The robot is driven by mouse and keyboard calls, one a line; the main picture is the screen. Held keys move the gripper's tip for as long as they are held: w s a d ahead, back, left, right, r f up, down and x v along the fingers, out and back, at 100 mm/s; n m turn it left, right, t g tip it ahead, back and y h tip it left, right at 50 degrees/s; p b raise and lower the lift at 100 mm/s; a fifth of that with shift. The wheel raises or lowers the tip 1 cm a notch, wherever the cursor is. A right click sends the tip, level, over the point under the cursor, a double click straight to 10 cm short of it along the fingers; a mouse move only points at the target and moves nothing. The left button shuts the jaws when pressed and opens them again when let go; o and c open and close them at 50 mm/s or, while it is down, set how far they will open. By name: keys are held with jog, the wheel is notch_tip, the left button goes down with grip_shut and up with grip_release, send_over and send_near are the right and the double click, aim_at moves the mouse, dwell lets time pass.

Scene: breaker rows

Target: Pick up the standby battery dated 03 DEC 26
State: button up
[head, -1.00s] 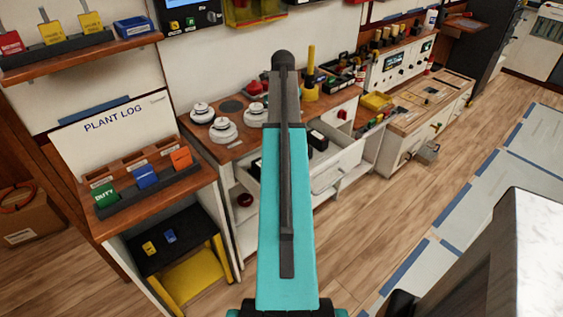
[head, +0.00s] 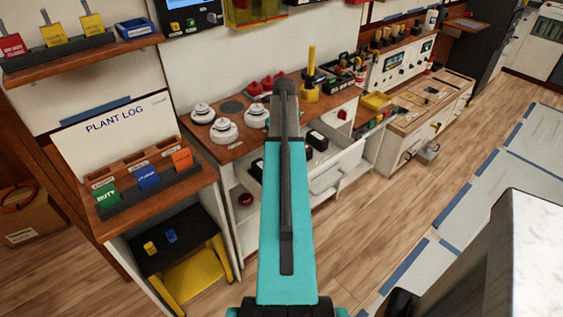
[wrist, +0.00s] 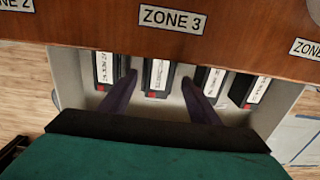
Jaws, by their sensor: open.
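In the wrist view, several black batteries with white labels stand in a row in an open white drawer: one at the left (wrist: 106,68), one in the middle (wrist: 157,76), one right of it (wrist: 209,84) and one at the far right (wrist: 254,92). The label print is too small to read, so I cannot tell which is dated 03 DEC 26. My gripper (wrist: 159,78) is open, its dark fingers on either side of the middle battery in the picture. I cannot tell whether they touch it. In the head view my arm hides the gripper; black batteries (head: 316,141) show beside it.
The drawer (head: 350,158) is pulled out below a wooden counter (head: 235,146). The counter edge with a ZONE 3 plate (wrist: 172,19) lies close to my gripper. White detectors (head: 223,131) and a yellow post (head: 311,70) stand on top.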

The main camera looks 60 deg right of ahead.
jog(key=shift+f, duration=0.1)
jog(key=shift+w+f+p, duration=0.2)
jog(key=shift+f+p, duration=0.5)
jog(key=shift+f, duration=1.8)
jog(key=shift+c, duration=0.2)
grip_shut()
